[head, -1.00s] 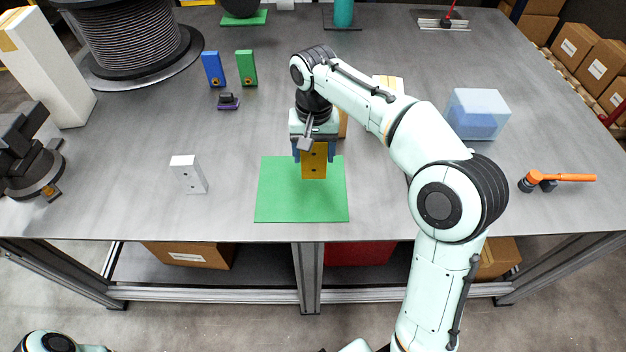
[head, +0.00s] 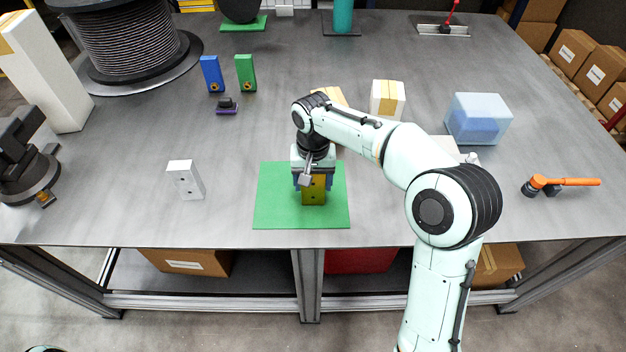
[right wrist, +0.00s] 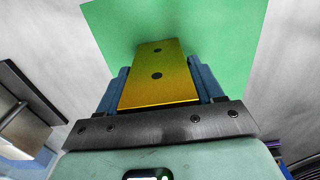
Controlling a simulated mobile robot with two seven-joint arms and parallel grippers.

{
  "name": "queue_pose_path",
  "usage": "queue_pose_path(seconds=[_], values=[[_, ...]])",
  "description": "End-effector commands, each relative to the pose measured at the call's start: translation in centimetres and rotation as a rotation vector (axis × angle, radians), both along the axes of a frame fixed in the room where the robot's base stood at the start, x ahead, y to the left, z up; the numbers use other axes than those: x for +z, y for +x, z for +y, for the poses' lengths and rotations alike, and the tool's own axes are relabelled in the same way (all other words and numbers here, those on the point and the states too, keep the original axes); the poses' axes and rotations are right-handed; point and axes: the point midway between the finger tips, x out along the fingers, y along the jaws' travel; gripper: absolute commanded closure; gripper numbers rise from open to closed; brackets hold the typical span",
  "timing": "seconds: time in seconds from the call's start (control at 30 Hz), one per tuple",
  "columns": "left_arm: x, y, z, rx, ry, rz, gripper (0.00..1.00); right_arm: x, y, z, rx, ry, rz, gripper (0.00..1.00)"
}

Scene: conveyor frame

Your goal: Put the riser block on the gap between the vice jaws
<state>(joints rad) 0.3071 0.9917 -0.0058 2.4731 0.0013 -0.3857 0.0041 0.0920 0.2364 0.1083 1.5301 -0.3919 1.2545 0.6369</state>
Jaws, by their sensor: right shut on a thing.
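A yellow block (head: 313,193) with two dark holes is held by my right gripper (head: 313,184). The blue fingers are shut on its two sides. The block stands low at the green mat (head: 275,210); whether it touches is not clear. In the right wrist view, the yellow block (right wrist: 160,85) is between the fingers over the green mat (right wrist: 228,30). A dark machine like a bench vice (head: 25,165) is at the table's left edge; its jaw gap cannot be made out. My left gripper is out of view.
A white block (head: 185,180) with holes stands left of the mat. Blue (head: 212,74) and green (head: 246,73) blocks stand farther back by a small dark item (head: 227,106). Cartons (head: 387,99), a translucent box (head: 478,118) and an orange-handled tool (head: 560,183) lie right.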

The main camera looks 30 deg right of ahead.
Motion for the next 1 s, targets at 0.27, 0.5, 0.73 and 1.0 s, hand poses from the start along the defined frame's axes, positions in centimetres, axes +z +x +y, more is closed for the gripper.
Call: queue_pose_path(seconds=[0.27, 0.5, 0.73, 1.0], values=[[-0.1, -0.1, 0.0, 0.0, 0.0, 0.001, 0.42, -0.3, 0.0, 0.0, 0.0, 0.0, 0.0, 0.08], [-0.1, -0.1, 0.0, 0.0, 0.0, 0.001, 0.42, -0.2, 0.0, 0.0, 0.0, 0.0, 0.0, 0.08], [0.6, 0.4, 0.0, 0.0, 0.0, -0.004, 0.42, 2.6, 0.1, 0.0, 0.0, 0.0, -0.004, 0.08], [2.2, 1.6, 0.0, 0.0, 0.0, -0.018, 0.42, 8.6, 0.2, 0.0, 0.001, -0.001, -0.005, 0.08]])
